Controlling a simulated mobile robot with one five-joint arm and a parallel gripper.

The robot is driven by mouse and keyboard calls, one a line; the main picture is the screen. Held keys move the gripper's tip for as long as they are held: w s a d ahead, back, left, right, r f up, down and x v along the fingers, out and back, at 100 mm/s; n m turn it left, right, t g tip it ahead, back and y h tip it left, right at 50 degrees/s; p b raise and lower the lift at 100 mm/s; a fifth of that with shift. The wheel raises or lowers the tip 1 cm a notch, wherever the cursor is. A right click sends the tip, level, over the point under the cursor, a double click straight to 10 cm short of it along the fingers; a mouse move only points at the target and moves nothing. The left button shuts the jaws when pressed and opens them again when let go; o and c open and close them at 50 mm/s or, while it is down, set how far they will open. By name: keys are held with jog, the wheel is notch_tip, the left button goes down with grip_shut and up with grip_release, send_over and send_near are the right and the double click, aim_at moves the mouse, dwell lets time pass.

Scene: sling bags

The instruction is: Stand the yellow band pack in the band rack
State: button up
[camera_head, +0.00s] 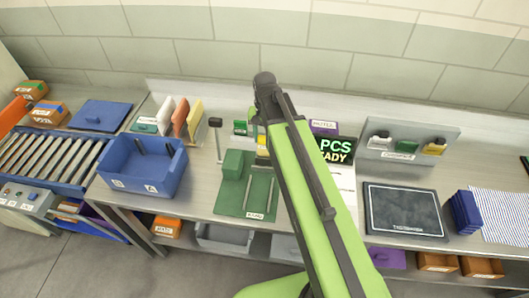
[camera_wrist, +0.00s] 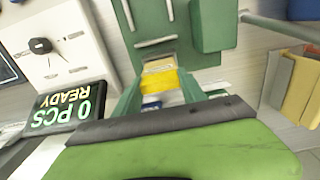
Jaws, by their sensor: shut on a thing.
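My gripper (camera_wrist: 160,92) is shut on a yellow pack (camera_wrist: 160,80), which shows between its two green fingers in the wrist view. In the head view my arm hides most of the gripper, and only a bit of yellow (camera_head: 262,141) shows beside the arm. A rack-like row of upright white, red-brown and yellow pieces (camera_head: 194,118) stands at the back left, left of my gripper. Its label is too small to read, so I cannot tell surely that it is the band rack. Yellow upright pieces (camera_wrist: 298,88) also show at the wrist view's right edge.
A green mat (camera_head: 262,207) with a green block (camera_head: 233,164) lies in front of the gripper. A blue bin (camera_head: 150,184) stands left, with a dark-headed post (camera_head: 216,135) between. A PCS READY display (camera_head: 337,150) and a dark pad (camera_head: 403,210) are right.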

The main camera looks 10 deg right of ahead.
jog(key=shift+r+p, duration=1.05)
jog(key=shift+r, duration=0.15)
notch_tip(320, 180, up, 4)
jog(key=p, duration=0.4)
jog(key=shift+r, duration=0.1)
